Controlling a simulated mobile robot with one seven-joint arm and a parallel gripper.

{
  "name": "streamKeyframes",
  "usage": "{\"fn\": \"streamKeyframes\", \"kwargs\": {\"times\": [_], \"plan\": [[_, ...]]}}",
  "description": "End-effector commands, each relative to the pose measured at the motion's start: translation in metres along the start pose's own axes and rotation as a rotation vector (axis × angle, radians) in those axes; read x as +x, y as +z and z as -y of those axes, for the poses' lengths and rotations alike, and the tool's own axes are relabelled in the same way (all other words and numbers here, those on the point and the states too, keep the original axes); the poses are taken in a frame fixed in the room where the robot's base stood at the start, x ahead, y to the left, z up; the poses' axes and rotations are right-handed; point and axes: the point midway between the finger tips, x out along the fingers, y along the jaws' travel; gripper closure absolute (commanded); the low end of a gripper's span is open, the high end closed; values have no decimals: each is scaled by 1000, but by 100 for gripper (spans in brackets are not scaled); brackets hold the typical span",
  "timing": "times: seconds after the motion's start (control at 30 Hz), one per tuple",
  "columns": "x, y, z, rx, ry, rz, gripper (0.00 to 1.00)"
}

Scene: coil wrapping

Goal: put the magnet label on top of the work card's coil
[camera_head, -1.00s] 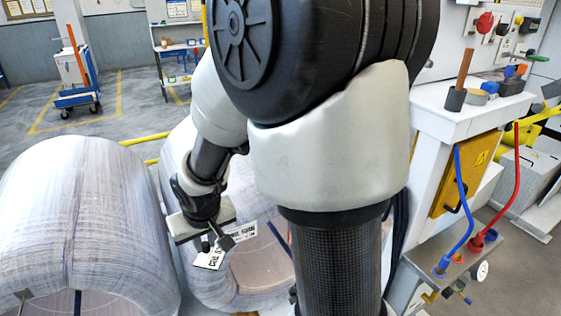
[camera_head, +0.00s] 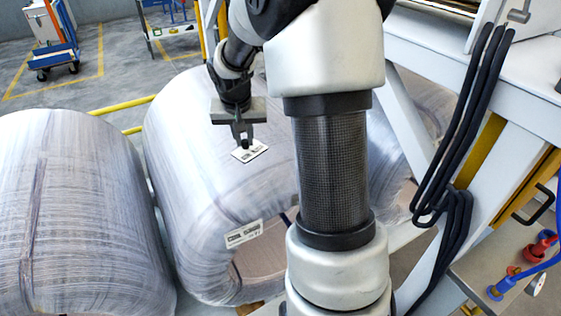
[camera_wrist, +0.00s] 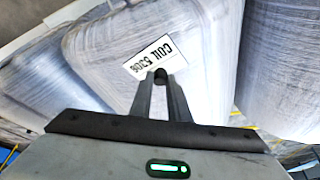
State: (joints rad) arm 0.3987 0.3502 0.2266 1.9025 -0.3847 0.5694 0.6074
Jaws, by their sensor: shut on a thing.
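My gripper (camera_head: 243,143) points down over the middle wrapped coil (camera_head: 185,150), near its top. It is shut on a small white label (camera_head: 252,154) with black print, the magnet label. In the wrist view the label (camera_wrist: 158,54) lies just beyond the fingertips (camera_wrist: 160,76) and reads like "COIL 5308", seen turned over. I cannot tell whether the label touches the coil's surface. A second white card (camera_head: 244,234) with similar print is on the same coil's front face, near the bore's upper edge. The fingers hide a little of the held label's edge.
Another wrapped coil (camera_head: 75,210) stands close on the left. A white machine frame (camera_head: 410,130) with black hoses (camera_head: 455,130) stands on the right. Yellow rails (camera_head: 125,104) run behind the coils, and a blue cart (camera_head: 50,45) stands at the back left.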

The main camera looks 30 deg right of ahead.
Motion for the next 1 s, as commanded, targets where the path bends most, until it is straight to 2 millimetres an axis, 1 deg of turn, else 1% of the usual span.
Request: {"fn": "streamKeyframes", "kwargs": {"times": [0.03,0.1,0.2,0.3,0.37,0.5,0.6,0.83,1.0], "plan": [[16,-15,-18,70,27,-2,100],[24,-34,-39,151,64,-3,100],[31,-51,-63,238,102,-5,100],[36,-59,-76,285,124,-8,100],[43,-58,-79,297,130,-6,100],[68,-48,-80,300,132,-4,100],[82,-42,-79,299,131,-5,100],[99,-36,-79,299,130,-6,100],[122,-26,-78,296,130,-6,100]]}}
